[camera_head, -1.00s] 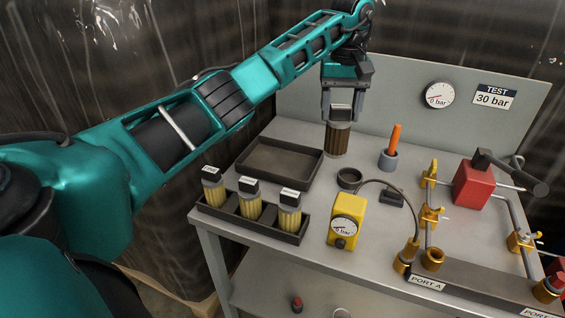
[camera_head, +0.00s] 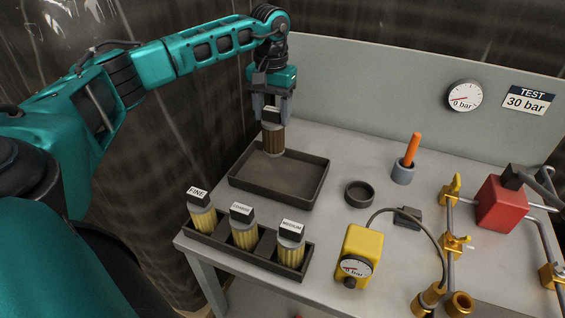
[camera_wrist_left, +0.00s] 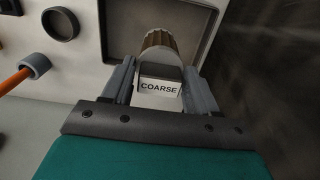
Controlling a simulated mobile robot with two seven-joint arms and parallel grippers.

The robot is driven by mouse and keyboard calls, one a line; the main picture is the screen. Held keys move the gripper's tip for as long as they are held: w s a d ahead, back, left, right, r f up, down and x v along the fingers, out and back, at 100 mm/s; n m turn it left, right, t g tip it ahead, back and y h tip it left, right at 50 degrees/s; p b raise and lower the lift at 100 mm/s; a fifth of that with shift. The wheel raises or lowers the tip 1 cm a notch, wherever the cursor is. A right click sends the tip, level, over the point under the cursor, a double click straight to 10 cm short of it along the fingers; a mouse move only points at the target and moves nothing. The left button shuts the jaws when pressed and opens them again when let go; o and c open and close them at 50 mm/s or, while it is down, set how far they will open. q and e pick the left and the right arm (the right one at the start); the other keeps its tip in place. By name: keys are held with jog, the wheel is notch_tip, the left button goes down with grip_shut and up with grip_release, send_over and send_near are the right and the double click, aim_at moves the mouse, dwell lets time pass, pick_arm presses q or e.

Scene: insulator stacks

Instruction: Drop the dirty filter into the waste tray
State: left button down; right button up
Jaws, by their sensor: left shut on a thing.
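The dirty filter (camera_head: 273,140) is a brown pleated cylinder with a dark cap and a pale label. The label reads COARSE in the left wrist view, where the filter (camera_wrist_left: 159,42) also shows. My left gripper (camera_head: 271,112) is shut on its cap and holds it upright. The waste tray (camera_head: 317,192) is a shallow dark rectangular tray on the bench. The filter hangs over the back left part of this tray; I cannot tell exactly how high its lower end is. The tray is also behind the filter in the left wrist view (camera_wrist_left: 112,40). My right gripper is not in view.
A dark rack (camera_head: 215,242) at the front left holds three yellow filters with labelled caps. A dark round cup (camera_head: 359,194), a grey holder (camera_head: 402,173) with an orange handle and a yellow gauge box (camera_head: 357,247) stand right of the tray. A panel rises behind.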

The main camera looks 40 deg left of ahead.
aim_at(272, 131)
pick_arm(q)
jog(key=shift+w+a, duration=0.2)
jog(key=shift+a, duration=0.05)
jog(key=shift+f+b, duration=0.45)
jog(key=shift+f, duration=2.5)
jog(key=shift+c, duration=1.1)
grip_release()
jog(key=shift+s, duration=0.1)
notch_tip(272, 131, up, 13)
